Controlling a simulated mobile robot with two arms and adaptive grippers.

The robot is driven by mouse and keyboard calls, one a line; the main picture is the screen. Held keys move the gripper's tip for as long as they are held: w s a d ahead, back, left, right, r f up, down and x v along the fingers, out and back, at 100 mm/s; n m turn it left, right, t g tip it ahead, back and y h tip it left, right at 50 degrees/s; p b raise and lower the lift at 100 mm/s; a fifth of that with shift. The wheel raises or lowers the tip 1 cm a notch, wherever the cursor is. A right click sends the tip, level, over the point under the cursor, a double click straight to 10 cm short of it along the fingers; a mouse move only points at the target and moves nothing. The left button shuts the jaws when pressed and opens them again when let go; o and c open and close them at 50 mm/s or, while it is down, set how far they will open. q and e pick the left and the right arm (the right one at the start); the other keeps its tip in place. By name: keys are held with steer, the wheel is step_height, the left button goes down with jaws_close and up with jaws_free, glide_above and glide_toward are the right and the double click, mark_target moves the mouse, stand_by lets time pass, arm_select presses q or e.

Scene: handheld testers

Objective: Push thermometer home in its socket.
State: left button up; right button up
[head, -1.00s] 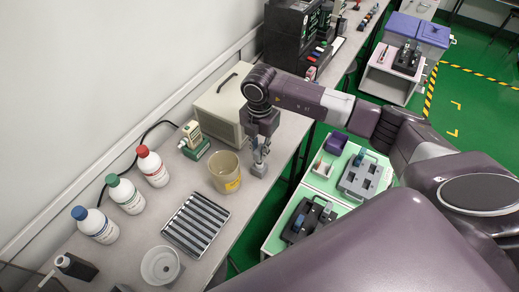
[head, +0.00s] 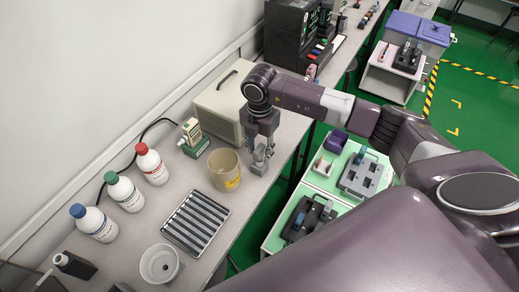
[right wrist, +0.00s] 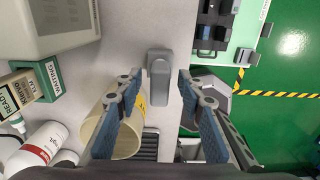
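A grey block with a rounded top (right wrist: 159,72) lies between and just beyond my spread right fingertips (right wrist: 158,82) in the right wrist view. I cannot tell whether it is the thermometer, its socket or both together. In the head view this grey piece (head: 259,168) stands on the bench beside the tan beaker, under my right gripper (head: 262,148). The right gripper points down, open, with a gap on both sides of the piece. The fingers partly hide it in the head view. My left gripper is out of view.
The tan beaker (head: 225,171) stands close left of the right gripper. A cream device sits in a green stand (head: 195,148), with a beige case (head: 224,108) behind. A ribbed tray (head: 196,220) and several capped bottles stand nearer. The bench edge is close on the right.

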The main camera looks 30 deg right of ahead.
steer(key=shift+r, duration=0.1)
step_height(320, 180, up, 12)
stand_by(0.5)
